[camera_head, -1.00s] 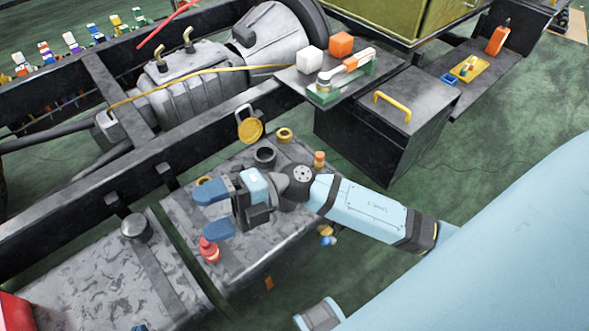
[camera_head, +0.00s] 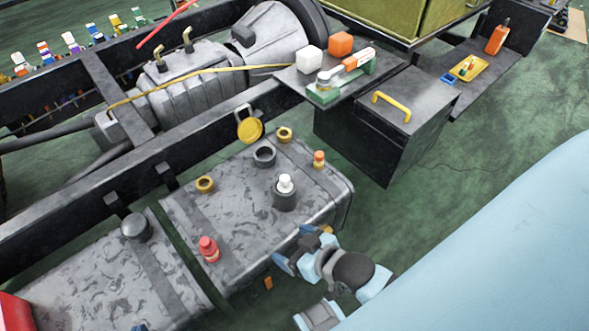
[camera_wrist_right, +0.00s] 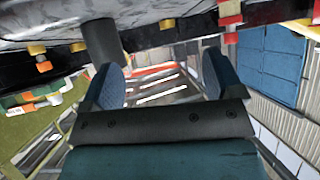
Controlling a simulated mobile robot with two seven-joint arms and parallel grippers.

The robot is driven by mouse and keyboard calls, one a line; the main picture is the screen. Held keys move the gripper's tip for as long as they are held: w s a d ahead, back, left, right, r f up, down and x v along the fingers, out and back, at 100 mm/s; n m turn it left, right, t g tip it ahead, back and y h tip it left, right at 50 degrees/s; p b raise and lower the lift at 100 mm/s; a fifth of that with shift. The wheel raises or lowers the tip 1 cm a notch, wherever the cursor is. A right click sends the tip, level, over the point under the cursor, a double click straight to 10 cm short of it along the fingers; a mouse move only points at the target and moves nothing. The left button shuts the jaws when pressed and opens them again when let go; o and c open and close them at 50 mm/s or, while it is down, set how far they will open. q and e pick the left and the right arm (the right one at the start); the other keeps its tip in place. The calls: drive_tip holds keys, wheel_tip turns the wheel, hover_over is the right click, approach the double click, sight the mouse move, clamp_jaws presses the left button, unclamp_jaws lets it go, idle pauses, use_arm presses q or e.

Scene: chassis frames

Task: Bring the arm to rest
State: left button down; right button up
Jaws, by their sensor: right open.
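My right gripper (camera_head: 290,247) is beside the near edge of the grey mottled tank (camera_head: 235,225), low in the head view, with its arm folded in close to my light blue body. Its two blue fingers are apart with nothing between them; the right wrist view shows the open gap too (camera_wrist_right: 163,80). My left gripper is not in view. On the tank stand a white-topped dark cylinder (camera_head: 285,195), a red bottle-like piece (camera_head: 208,249) and a small orange piece (camera_head: 319,159).
Yellow rings (camera_head: 205,184) and a dark ring (camera_head: 264,156) are on the tank, with an open yellow-capped filler (camera_head: 249,130) at its back. A dark box with a yellow handle (camera_head: 393,106) stands to the right. Green floor (camera_head: 430,200) is clear between it and my body.

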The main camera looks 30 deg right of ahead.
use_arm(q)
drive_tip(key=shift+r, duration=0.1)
use_arm(e)
drive_tip(key=shift+r, duration=0.1)
use_arm(q)
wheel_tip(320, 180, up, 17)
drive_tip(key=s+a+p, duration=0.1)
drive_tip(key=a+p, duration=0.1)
drive_tip(key=p, duration=2.2)
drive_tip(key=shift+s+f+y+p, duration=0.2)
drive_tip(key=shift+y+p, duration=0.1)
drive_tip(key=shift+p, duration=0.1)
use_arm(e)
wheel_tip(320, 180, up, 17)
drive_tip(key=s+d, duration=0.1)
drive_tip(key=d, duration=0.1)
drive_tip(key=shift+s, duration=0.1)
